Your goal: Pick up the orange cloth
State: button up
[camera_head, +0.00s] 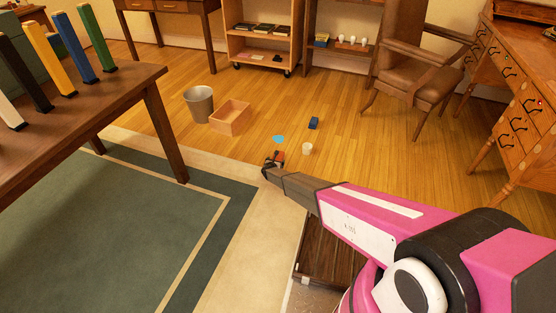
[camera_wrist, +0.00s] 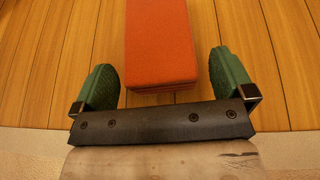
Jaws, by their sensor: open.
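The orange cloth (camera_wrist: 161,45) looks like a folded, layered block lying on the wooden floor. In the wrist view it runs from the top edge down to between the fingertips. My gripper (camera_wrist: 165,85) is open, with one green finger on each side of the cloth's near end and a gap on both sides. In the head view my gripper (camera_head: 270,168) is small, at the end of my arm near the rug's edge. Only a little of the orange cloth (camera_head: 279,156) shows there, partly hidden by the gripper.
Near the gripper on the floor are a light blue item (camera_head: 279,139), a whitish cup-like item (camera_head: 308,148) and a dark blue block (camera_head: 314,123). A grey bin (camera_head: 199,104) and an open wooden box (camera_head: 230,118) stand farther back left. A table (camera_head: 150,85) is at left, a chair (camera_head: 405,70) at right.

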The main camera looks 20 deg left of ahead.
jog(key=shift+x, duration=0.8)
jog(key=c, duration=1)
